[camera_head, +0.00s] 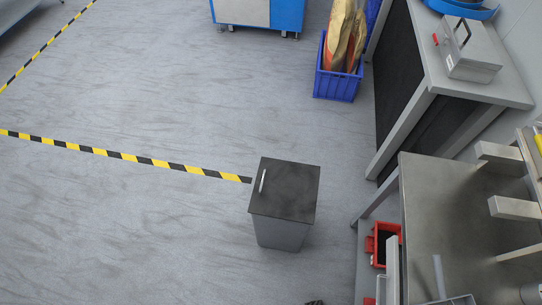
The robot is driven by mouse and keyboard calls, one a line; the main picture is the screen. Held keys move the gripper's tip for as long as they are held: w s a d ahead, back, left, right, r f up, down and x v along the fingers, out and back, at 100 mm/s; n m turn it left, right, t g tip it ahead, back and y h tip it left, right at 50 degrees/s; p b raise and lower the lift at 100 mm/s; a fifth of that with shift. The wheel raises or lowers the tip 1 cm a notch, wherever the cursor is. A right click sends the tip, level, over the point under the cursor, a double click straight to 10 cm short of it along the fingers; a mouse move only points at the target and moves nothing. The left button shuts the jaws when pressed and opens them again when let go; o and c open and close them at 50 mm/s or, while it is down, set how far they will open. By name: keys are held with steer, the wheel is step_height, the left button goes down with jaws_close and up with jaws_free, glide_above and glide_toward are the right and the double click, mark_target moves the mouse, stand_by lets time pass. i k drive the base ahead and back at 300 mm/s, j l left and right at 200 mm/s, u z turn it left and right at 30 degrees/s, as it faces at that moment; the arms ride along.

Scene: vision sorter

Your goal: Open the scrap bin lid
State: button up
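The scrap bin (283,234) is a grey box standing on the floor right of the picture's middle. Its dark lid (287,191) lies flat and closed on top. A light bar handle (262,181) sits near the lid's left edge. A small dark tip (314,302), which looks like the end of my gripper, just shows at the bottom edge, below and apart from the bin. The rest of it is out of the picture, and its fingers cannot be made out.
A metal workbench (440,190) stands to the right, with a red bin (380,243) beneath its left side. A blue crate (337,84) holding bags is farther back. Yellow-black floor tape (130,157) runs up to the scrap bin. The floor left of the bin is clear.

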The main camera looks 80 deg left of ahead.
mark_target(283, 189)
steer(key=l+u, duration=0.1)
steer(key=u, duration=2.65)
steer(key=i+j+z, duration=0.15)
steer(key=i+z, duration=0.2)
steer(key=i, duration=0.05)
